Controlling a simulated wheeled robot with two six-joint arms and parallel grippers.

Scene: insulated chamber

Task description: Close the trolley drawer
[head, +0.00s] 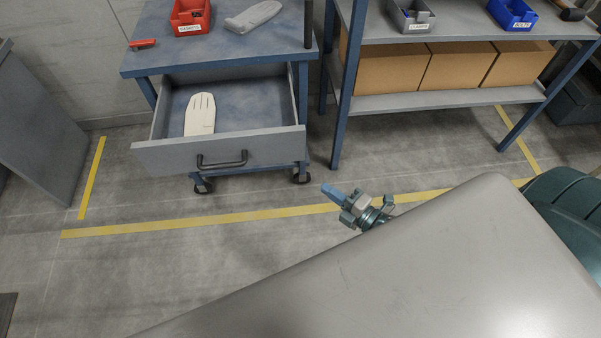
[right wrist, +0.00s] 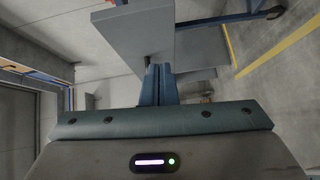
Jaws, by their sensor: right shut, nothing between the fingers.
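The blue trolley (head: 240,54) stands at the upper left of the head view. Its grey drawer (head: 165,156) is pulled well out toward me, with a dark bar handle (head: 222,161) on its front. A pale, flat, hand-shaped item (head: 200,114) lies in the drawer. My right gripper (head: 330,191) is shut and empty, over the floor to the right of and nearer than the drawer front, apart from it. Its shut blue fingers (right wrist: 157,84) show in the right wrist view before a grey panel that I cannot identify for certain. My left gripper is not in view.
A red bin (head: 190,17), a grey flat item (head: 253,17) and a red tool (head: 142,43) are on the trolley top. A shelf rack (head: 455,103) with cardboard boxes (head: 455,67) stands to the right. Open floor (head: 200,270) lies before the drawer. A grey panel (head: 40,130) stands left.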

